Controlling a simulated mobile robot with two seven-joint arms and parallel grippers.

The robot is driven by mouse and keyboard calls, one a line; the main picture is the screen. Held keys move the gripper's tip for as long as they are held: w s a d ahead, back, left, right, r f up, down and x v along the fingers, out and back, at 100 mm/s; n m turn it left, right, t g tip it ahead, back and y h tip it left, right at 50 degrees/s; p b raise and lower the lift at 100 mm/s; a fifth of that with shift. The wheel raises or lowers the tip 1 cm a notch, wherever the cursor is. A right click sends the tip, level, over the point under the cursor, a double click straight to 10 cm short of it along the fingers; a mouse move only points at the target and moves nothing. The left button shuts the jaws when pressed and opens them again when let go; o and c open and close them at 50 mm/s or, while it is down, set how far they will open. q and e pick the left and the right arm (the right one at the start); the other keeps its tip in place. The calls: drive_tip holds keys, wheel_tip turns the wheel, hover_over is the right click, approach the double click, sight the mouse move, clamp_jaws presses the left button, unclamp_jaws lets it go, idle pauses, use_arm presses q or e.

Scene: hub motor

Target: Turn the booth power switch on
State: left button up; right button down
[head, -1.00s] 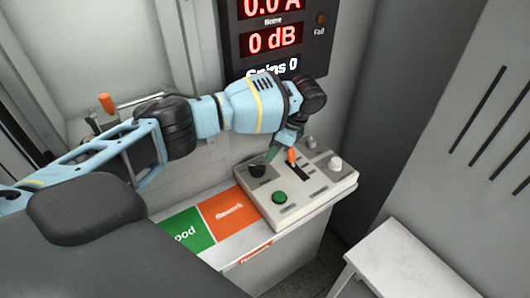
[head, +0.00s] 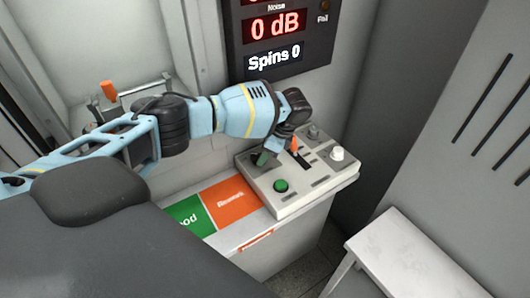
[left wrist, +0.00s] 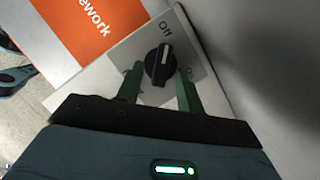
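The booth power switch is a black rotary knob (left wrist: 158,66) on a light grey control box (head: 335,183). In the left wrist view its white mark points toward the "Off" label; another label, partly hidden, is to the right. My left gripper (head: 264,157) is over the far left part of the box and hides the knob in the head view. In the left wrist view its two green fingers (left wrist: 159,72) are apart, one on each side of the knob. I cannot tell whether they touch it.
The box also has a green button (head: 281,186), an orange-tipped lever (head: 294,145) and a pale knob (head: 337,153). Left of it are the orange "Rework" (head: 231,203) and green (head: 189,219) areas. A display (head: 275,42) reads 0 dB, Spins 0. A white table (head: 400,255) stands right.

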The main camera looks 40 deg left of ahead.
use_arm(q)
drive_tip(key=c, duration=0.5)
drive_tip(key=shift+c, duration=1)
clamp_jaws()
